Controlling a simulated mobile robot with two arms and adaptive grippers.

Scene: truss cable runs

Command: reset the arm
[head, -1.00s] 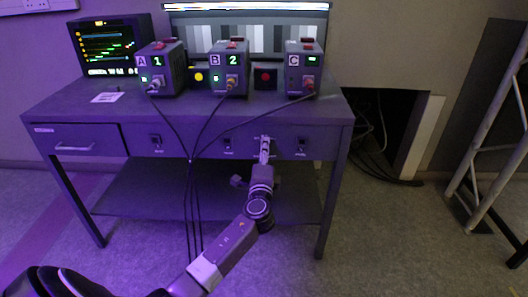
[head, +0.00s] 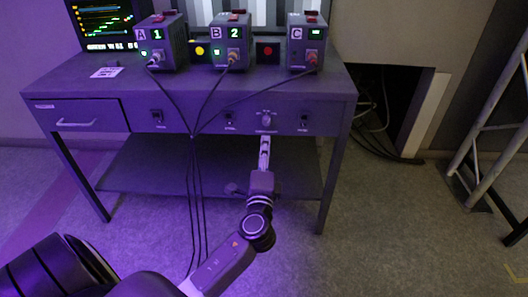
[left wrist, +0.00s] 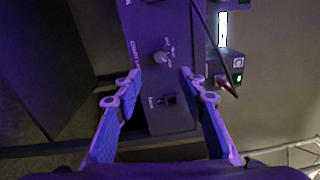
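My left gripper (head: 265,140) reaches up from the lower left in the head view, just below and in front of a small rotary knob (head: 266,119) on the desk's front panel. In the left wrist view the gripper (left wrist: 161,74) has its two fingers spread wide with nothing between them. The knob (left wrist: 161,58) shows beyond the fingertips, apart from them. A rocker switch (left wrist: 166,100) also shows between the fingers. My right gripper is in neither view.
The desk (head: 100,92) carries box A (head: 161,42), box B (head: 231,41) and box C (head: 307,42), with cables hanging down in front. A monitor (head: 107,22) stands back left. A metal truss (head: 490,130) stands at the right. Floor between is clear.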

